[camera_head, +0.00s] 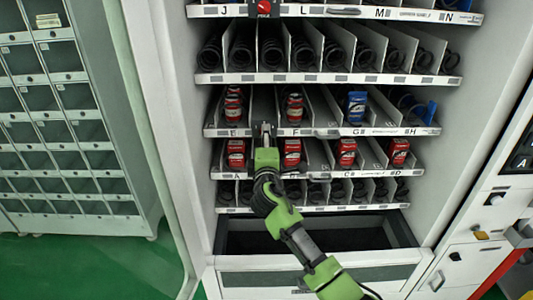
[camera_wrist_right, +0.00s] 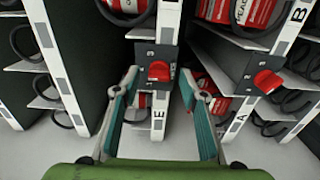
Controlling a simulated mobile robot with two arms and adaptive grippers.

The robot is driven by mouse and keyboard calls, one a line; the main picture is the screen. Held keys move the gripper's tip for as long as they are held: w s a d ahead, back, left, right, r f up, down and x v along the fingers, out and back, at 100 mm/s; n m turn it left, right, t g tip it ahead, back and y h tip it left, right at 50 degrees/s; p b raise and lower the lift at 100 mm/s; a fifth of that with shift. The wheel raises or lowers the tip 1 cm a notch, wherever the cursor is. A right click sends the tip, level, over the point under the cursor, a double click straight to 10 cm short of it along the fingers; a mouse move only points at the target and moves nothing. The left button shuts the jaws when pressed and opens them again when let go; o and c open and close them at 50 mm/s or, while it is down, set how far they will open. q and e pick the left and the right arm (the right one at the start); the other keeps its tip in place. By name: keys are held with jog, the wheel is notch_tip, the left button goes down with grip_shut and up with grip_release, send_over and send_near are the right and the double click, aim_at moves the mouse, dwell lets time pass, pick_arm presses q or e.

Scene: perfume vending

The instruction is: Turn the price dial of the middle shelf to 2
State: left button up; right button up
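In the right wrist view, a red dial (camera_wrist_right: 159,71) sits on a dark grey plate with small white numerals, beside the label E. The dial's exact setting is too small to tell. My right gripper (camera_wrist_right: 159,79) is open, its teal-padded fingers apart on either side of the dial, with gaps visible. In the head view, my right gripper (camera_head: 265,130) is at the middle shelf (camera_head: 328,132), between labels E and F, and hides that shelf's dial. My left gripper is not in view.
A second red dial (camera_wrist_right: 267,82) is on the neighbouring shelf edge near label A. Another red dial (camera_head: 264,7) is on an upper shelf. Cans (camera_head: 291,152) stand in the lower shelf. Shelf dividers flank my fingers. Grey lockers (camera_head: 60,120) stand at left.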

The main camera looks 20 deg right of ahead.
jog(key=v, duration=1)
jog(key=shift+s, duration=0.25)
